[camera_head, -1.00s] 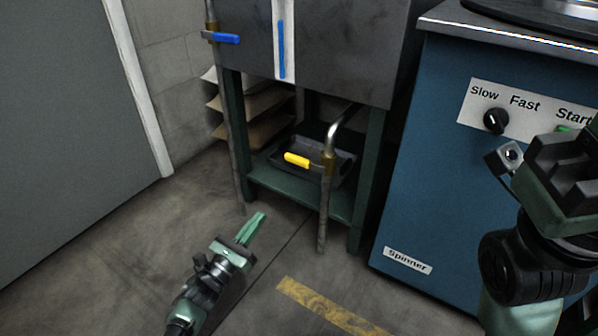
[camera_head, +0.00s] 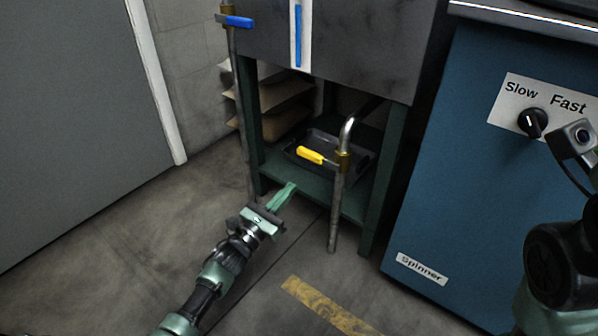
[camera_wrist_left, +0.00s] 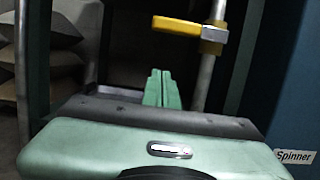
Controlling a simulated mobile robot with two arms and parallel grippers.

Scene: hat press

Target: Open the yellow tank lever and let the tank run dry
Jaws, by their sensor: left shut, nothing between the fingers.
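The yellow lever (camera_head: 311,156) sits on a valve on a vertical pipe (camera_head: 337,205) under the grey tank (camera_head: 365,45). It points left from the pipe, across it. In the left wrist view the yellow lever (camera_wrist_left: 177,26) is beyond and slightly right of the fingertips, not touching them. My left gripper (camera_head: 288,187) is shut and empty, below and left of the lever in the head view; it also shows in the left wrist view (camera_wrist_left: 162,75). My right arm is at the right edge of the head view, and its fingers are not visible.
A blue lever (camera_head: 238,22) is on another pipe at the upper left. A dark tray (camera_head: 355,165) stands on the green stand's shelf (camera_head: 350,205). The blue spinner cabinet (camera_head: 450,190) is to the right. Sacks (camera_head: 285,97) are stacked behind. The floor in front is clear.

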